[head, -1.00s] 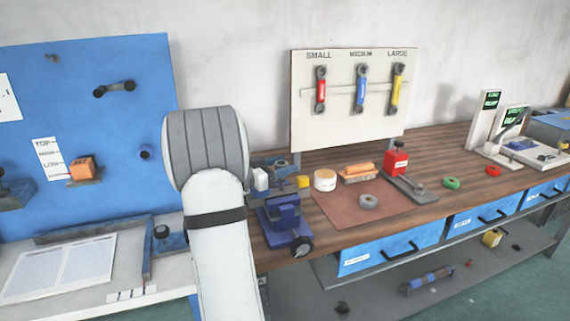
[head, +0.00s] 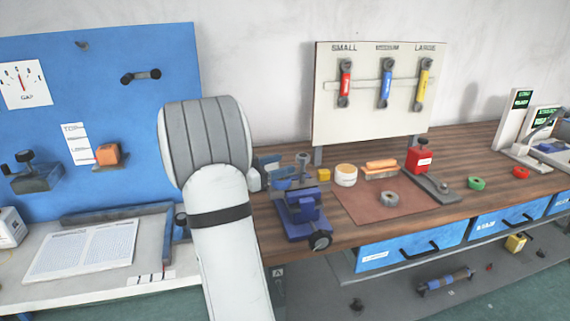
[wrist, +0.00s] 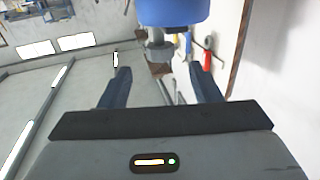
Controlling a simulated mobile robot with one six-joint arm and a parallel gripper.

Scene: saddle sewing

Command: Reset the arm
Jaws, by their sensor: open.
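My gripper (wrist: 160,72) is open in the wrist view, its two dark fingers well apart with nothing held between them. A blue rounded body with a grey stub (wrist: 156,50) shows beyond the fingers; I cannot tell what it is. In the head view my white and grey arm stands in front of the bench, and it hides most of whatever is at its end. A blue vise (head: 302,212) stands just right of the arm on the wooden bench (head: 470,208).
A tool board (head: 325,105) with red, blue and yellow wrenches stands behind the bench. A red-topped device (head: 420,160), a brush (head: 380,170), a white tin (head: 346,175) and a grey ring (head: 389,199) crowd the bench. A blue panel (head: 60,110) stands left.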

